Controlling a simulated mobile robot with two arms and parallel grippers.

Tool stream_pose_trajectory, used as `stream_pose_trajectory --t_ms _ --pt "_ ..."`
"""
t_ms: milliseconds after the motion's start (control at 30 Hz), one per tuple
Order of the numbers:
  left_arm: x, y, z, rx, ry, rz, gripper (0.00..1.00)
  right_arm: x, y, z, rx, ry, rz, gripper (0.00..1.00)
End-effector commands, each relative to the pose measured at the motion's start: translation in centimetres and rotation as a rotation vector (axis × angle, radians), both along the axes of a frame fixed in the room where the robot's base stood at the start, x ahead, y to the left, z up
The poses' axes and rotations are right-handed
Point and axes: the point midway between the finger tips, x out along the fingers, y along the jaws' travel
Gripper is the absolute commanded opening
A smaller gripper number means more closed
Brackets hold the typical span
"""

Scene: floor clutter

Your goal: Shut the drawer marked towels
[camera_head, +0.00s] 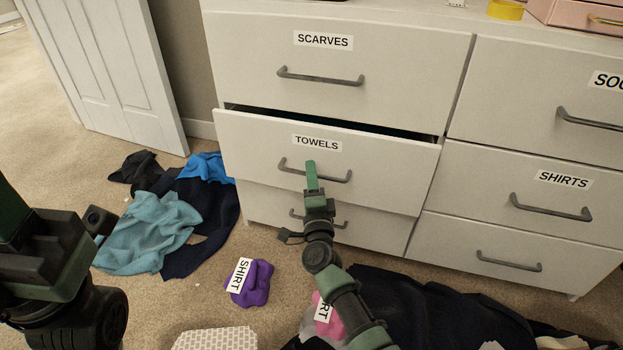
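The towels drawer (245,140) is in the left column of the white dresser, below the scarves drawer. It stands partly pulled out, with a dark gap along its top edge. Its label reads TOWELS, and a grey bar handle (330,178) runs below the label. My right gripper (311,175) is in front of this drawer, its green tip over the handle in the view. I cannot tell whether it touches the drawer front or whether its fingers are apart. My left arm shows at the left edge; its green gripper part (12,212) is cut off by the frame.
The scarves drawer (400,60), shirts drawer (480,185) and the drawers around them look shut. Blue and teal clothes (150,230), a purple folded shirt (258,285) and dark cloth (430,310) lie on the carpet. A white door (105,70) stands at the left.

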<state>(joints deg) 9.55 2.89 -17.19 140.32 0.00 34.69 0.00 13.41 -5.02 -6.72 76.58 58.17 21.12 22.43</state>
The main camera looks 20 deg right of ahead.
Motion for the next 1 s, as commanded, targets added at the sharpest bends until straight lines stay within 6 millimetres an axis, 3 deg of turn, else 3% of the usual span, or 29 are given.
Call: stream_pose_trajectory --t_ms 267,300,400,433,1000 --pt "-0.04 -0.02 0.1 0.0 -0.002 0.0 0.36 0.3 -0.08 0.06 0.0 0.001 0.0 0.33" --pt "-0.04 -0.02 0.1 0.0 -0.002 0.0 0.36 0.3 -0.08 0.06 0.0 0.001 0.0 0.3" --pt "-0.05 -0.03 0.09 0.0 -0.002 0.0 0.36 0.28 -0.08 0.07 0.0 0.001 -0.001 0.02" --pt "-0.05 -0.03 0.09 0.0 -0.003 0.0 0.36 0.29 -0.08 0.06 -0.001 0.001 -0.001 0.0" --pt "-0.06 -0.02 0.08 0.0 -0.003 0.0 0.36 0.25 -0.07 0.01 -0.001 0.001 0.0 0.0"
